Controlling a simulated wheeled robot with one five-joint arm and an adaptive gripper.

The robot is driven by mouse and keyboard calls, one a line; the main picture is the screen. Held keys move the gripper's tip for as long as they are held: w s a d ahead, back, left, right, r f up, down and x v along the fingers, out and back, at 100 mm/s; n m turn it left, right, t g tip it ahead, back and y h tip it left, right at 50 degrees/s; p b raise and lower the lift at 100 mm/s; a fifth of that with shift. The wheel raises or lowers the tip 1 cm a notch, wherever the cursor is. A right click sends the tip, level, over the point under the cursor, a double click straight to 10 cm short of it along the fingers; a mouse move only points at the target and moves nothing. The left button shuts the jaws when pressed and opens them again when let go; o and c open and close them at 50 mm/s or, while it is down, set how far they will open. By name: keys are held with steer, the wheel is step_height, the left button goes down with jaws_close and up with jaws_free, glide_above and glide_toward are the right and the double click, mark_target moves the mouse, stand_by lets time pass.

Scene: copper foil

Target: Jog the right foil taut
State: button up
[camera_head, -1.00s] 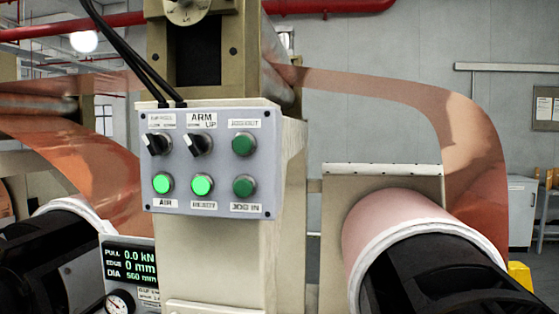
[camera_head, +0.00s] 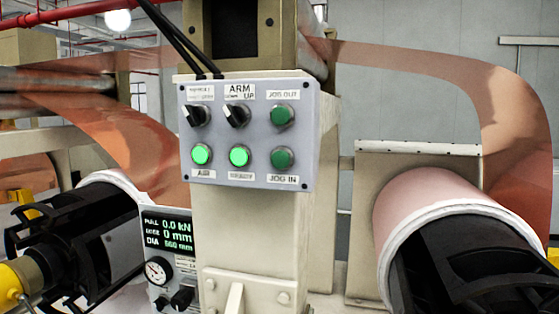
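The right foil (camera_head: 440,62) is a copper web that runs from the roller at the machine's top, bows up and outward in a loose loop, and comes down behind the right roll (camera_head: 430,200). The grey control panel (camera_head: 246,130) is on the machine's column. Its JOG OUT button (camera_head: 281,115) and JOG IN button (camera_head: 282,158) are dark green and unlit. Two lit green lamps, AIR (camera_head: 201,154) and one beside it (camera_head: 239,156), sit left of JOG IN. The display (camera_head: 168,233) reads PULL 0.0 kN and EDGE 0 mm. My gripper is not in view.
Two black selector knobs, the left one (camera_head: 195,115) and the ARM one (camera_head: 237,116), are on the panel's upper row. A pressure gauge (camera_head: 158,270) is under the display. The left foil (camera_head: 105,128) hangs slack too. Black roll chucks (camera_head: 470,270) project toward me.

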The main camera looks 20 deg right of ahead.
jaws_close()
steer(key=c, duration=0.8)
jaws_free()
